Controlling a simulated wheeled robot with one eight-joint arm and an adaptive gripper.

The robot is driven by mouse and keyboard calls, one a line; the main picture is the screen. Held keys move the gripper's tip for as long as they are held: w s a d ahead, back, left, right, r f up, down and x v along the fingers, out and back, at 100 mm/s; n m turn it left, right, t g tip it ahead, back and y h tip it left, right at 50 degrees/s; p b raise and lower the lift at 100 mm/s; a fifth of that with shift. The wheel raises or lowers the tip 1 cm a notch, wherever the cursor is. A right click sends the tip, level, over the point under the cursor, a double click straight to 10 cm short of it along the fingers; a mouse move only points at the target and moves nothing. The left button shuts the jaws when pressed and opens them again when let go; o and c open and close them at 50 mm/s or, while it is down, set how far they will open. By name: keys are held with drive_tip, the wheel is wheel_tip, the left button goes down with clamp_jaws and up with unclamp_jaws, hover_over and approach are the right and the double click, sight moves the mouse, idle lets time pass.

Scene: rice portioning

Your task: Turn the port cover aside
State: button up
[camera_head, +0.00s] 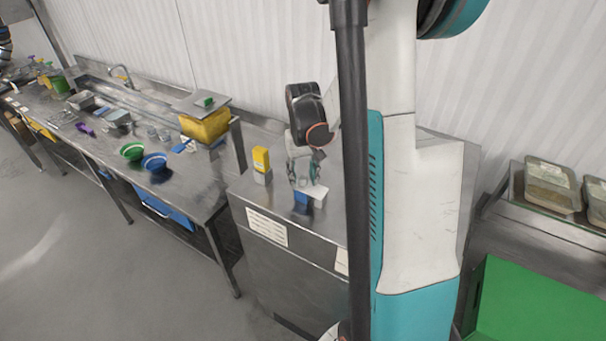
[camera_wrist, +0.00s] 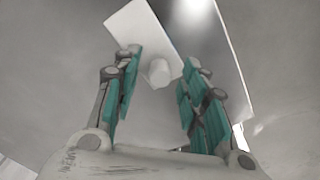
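The port cover is a flat white plate (camera_wrist: 141,31) with a short round white knob (camera_wrist: 158,73), seen tilted in the wrist view. In the head view a small white plate (camera_head: 318,191) shows on the steel cabinet top beside a blue part (camera_head: 301,198). My gripper (camera_wrist: 160,80) is open, with its teal finger pads on either side of the knob. A gap shows between the knob and each pad, so nothing is held. In the head view my gripper (camera_head: 307,176) points down just over the white plate. The port itself cannot be made out.
A yellow-topped container (camera_head: 261,160) stands left of my gripper on the cabinet. A green bowl (camera_head: 132,150) and a blue bowl (camera_head: 155,162) sit on the long bench at left. Food trays (camera_head: 550,185) and a green bin (camera_head: 535,300) are at right.

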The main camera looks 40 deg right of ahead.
drive_tip(key=shift+f, duration=0.1)
clamp_jaws()
